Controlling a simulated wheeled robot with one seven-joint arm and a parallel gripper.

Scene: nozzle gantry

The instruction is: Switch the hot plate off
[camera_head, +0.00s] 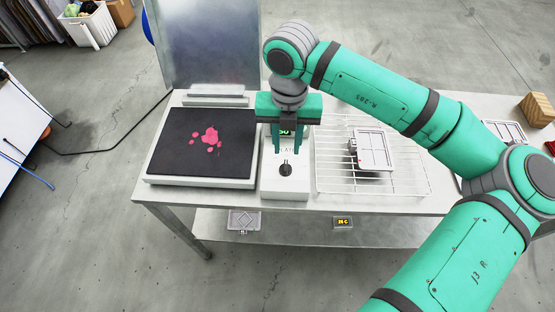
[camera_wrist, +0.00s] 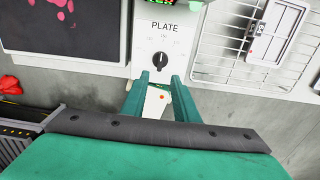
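The control box (camera_head: 270,180) is white and carries the label PLATE, a green-lit display (camera_head: 285,132) and a black dial knob (camera_head: 286,169). In the wrist view the knob (camera_wrist: 160,62) sits on a round scale with its pointer line roughly upright; the exact mark is too small to read. The hot plate (camera_head: 160,179) is left of the box, a flat white unit with a black top bearing pink splotches. My gripper (camera_head: 287,150) is over the box, pointing down. In the wrist view its two green fingers (camera_wrist: 161,84) are apart with nothing held, and the knob shows just beyond their tips.
A wire rack (camera_head: 400,183) with a white framed item (camera_head: 375,150) lies right of the box. A metal panel (camera_head: 205,45) stands behind the hot plate. A lower shelf (camera_head: 290,229) holds small items. A wooden block (camera_head: 537,108) is at the far right.

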